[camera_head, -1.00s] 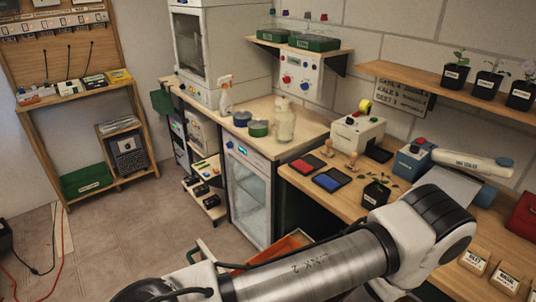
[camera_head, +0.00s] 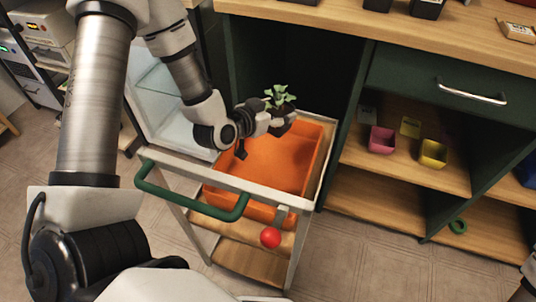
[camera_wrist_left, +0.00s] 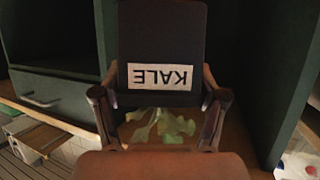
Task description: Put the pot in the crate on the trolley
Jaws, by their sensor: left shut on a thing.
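The pot is black with a white KALE label and shows large in the left wrist view (camera_wrist_left: 165,45), upside down in the picture. My left gripper (camera_wrist_left: 158,105) is shut on it, one finger on each side. In the head view my left gripper (camera_head: 272,122) holds the pot over the far part of the orange crate (camera_head: 270,165); green leaves (camera_head: 280,97) rise upright from it, and the pot body is mostly hidden by the fingers. The crate stands on the top of the trolley (camera_head: 215,172) and its visible floor is empty.
A glass-door fridge (camera_head: 170,100) is at left.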

